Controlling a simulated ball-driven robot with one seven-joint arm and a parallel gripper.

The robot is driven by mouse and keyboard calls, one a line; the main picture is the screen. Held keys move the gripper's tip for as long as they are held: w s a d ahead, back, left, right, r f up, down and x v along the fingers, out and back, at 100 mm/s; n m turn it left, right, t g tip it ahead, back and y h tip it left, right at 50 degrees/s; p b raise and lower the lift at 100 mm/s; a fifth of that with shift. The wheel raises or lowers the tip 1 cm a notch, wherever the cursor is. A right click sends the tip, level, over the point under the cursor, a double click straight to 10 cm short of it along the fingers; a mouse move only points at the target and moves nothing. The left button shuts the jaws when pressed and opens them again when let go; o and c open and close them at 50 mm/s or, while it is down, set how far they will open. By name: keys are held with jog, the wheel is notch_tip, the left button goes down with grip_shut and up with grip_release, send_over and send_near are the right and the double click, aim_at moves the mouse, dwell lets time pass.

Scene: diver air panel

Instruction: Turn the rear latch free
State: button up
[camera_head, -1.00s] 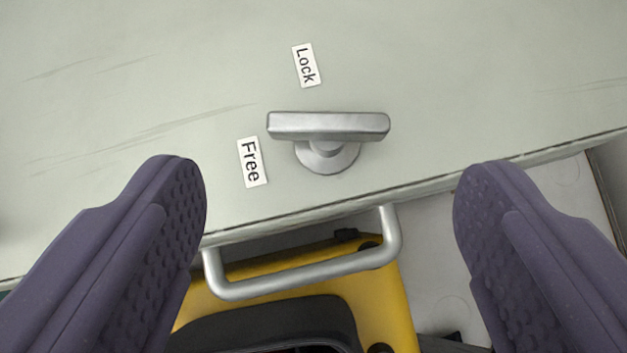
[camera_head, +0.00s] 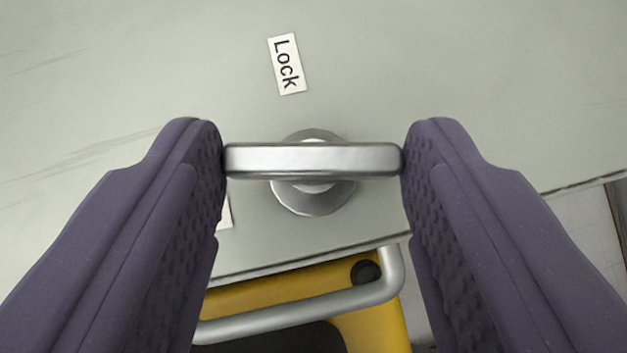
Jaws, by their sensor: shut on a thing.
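The rear latch is a flat silver bar handle (camera_head: 312,159) on a round grey hub (camera_head: 315,198), set on the pale grey-green panel (camera_head: 480,70). The bar lies nearly level across the picture. My gripper (camera_head: 313,160) is shut on the latch handle, with one purple ridged finger touching each end of the bar. The "Lock" label (camera_head: 287,64) is above the latch and slightly left. The "Free" label (camera_head: 226,208) is mostly hidden behind the left finger; only a white edge shows.
Below the panel's edge a silver tube handle (camera_head: 300,312) and a yellow case (camera_head: 300,283) sit close under the fingers.

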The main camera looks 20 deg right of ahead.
jog(key=n+p, duration=0.1)
jog(key=n+y+p, duration=0.1)
jog(key=p, duration=0.1)
jog(key=shift+s+d+r+y, duration=0.15)
jog(key=shift+s+d+y, duration=0.05)
jog(key=shift+d+y, duration=0.1)
jog(key=shift+w+a+n+t+y, duration=0.15)
jog(key=shift+n+t+y, duration=0.15)
jog(key=shift+n, duration=0.2)
jog(key=shift+f, duration=0.2)
jog(key=o, duration=1)
jog(key=shift+o, duration=0.2)
jog(key=d+v, duration=0.1)
jog(key=v, duration=0.6)
jog(key=shift+s+a+r, duration=0.3)
jog(key=shift+s+a, duration=0.05)
jog(key=shift+a, duration=0.15)
